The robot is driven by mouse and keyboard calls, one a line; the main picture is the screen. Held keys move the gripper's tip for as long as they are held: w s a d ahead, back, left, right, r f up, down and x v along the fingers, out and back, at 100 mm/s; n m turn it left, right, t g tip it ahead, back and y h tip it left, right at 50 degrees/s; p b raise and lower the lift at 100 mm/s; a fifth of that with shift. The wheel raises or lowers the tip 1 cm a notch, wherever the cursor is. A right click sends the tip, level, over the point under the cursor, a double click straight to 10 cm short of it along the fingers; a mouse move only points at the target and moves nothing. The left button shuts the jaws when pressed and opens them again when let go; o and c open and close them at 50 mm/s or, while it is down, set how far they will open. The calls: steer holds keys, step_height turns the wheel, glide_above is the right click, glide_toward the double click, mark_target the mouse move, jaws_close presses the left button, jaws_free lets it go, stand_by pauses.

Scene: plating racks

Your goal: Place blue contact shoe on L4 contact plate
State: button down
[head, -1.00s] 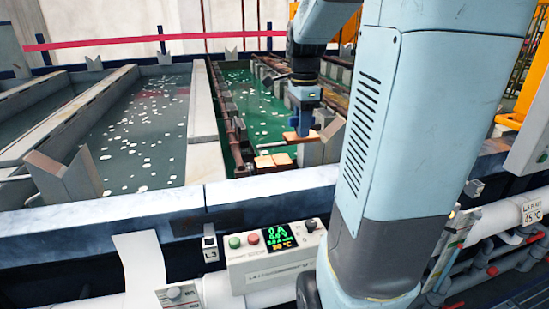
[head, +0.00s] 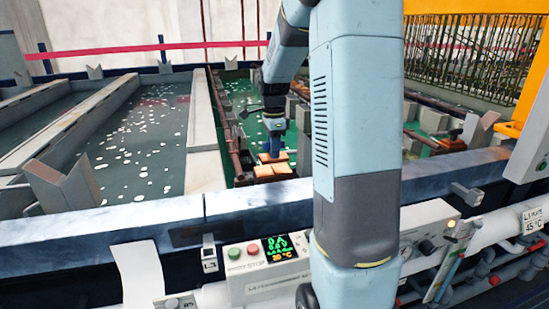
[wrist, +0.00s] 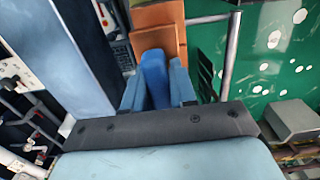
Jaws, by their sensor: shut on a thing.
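My gripper (wrist: 156,85) is shut on the blue contact shoe (wrist: 153,68), which sits between its two blue fingers in the wrist view. Just beyond the shoe lie copper-coloured plates (wrist: 157,14). In the head view my gripper (head: 274,142) points down over the tank with the copper plates (head: 264,171) directly below it. I cannot tell whether the shoe touches a plate. No L4 label is readable, so I cannot tell which plate is L4.
A control box (head: 262,262) with green and red buttons and a lit display stands in front of the tank rim (head: 150,216). Grey blocks and dark rails line the green tank (head: 240,92). A metal rod (wrist: 230,55) runs beside the plates.

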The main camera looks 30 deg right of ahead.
steer(key=shift+w+f, duration=0.3)
steer(key=shift+f, duration=1.5)
steer(key=c, duration=0.9)
jaws_free()
steer(key=shift+f, duration=0.1)
